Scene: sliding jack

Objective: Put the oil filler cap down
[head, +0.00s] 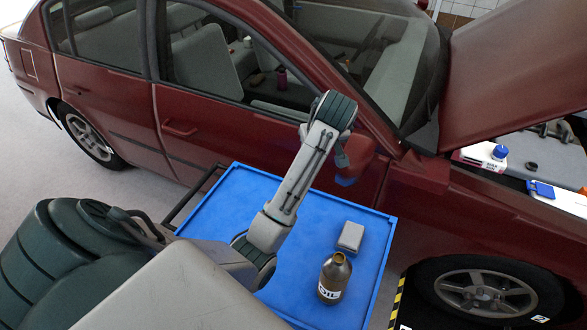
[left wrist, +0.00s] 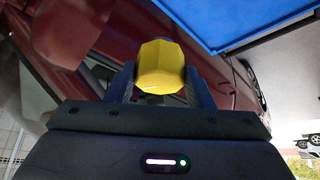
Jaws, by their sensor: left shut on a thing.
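The oil filler cap (left wrist: 162,68) is yellow and faceted. In the left wrist view my left gripper (left wrist: 162,84) is shut on it, with dark fingers on both sides. In the head view my left arm reaches up and across the blue tray top (head: 225,217) to the car's side mirror; the cap cannot be made out there. The blue top also shows in the left wrist view (left wrist: 235,22), apart from the cap. My right gripper is in neither view.
On the blue top stand a brown oil bottle (head: 334,280) and a grey box (head: 350,236). The top's far left part looks clear. The red car (head: 215,125) stands close behind, with its mirror (head: 358,160) near my wrist and its hood (head: 510,75) raised.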

